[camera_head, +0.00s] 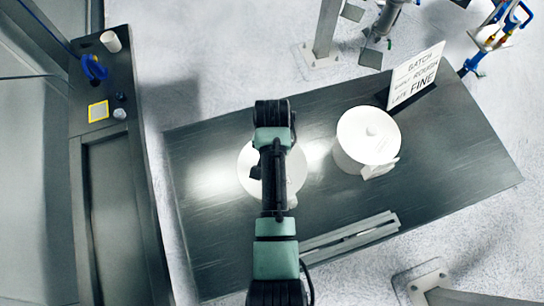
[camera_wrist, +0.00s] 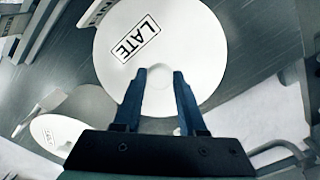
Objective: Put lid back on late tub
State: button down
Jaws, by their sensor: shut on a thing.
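My gripper (camera_wrist: 160,74) is shut on the knob of a round white lid marked LATE (camera_wrist: 185,45) in the wrist view. The lid fills much of that view. In the head view a white round thing (camera_head: 245,172) shows under my arm, which hides its middle and my fingers. I cannot tell whether it is the lid alone or the lid over a tub, or whether the lid touches a rim. A second white tub (camera_head: 345,160) stands to the right with a knobbed lid (camera_head: 369,133) on it.
Both stand on a dark metal table (camera_head: 460,150). A sign (camera_head: 416,74) with LATE and FINE on it stands at the table's back right. A pale metal rail (camera_head: 350,238) lies near the front. A side bench (camera_head: 95,145) with small items is at the left.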

dwell(0.4)
jog(key=shift+c, duration=2)
grip_release()
jog(key=shift+o, duration=0.3)
jog(key=o, duration=0.3)
jog(key=shift+o, duration=0.2)
jog(key=shift+r, duration=0.1)
jog(key=shift+r, duration=3.4)
grip_shut()
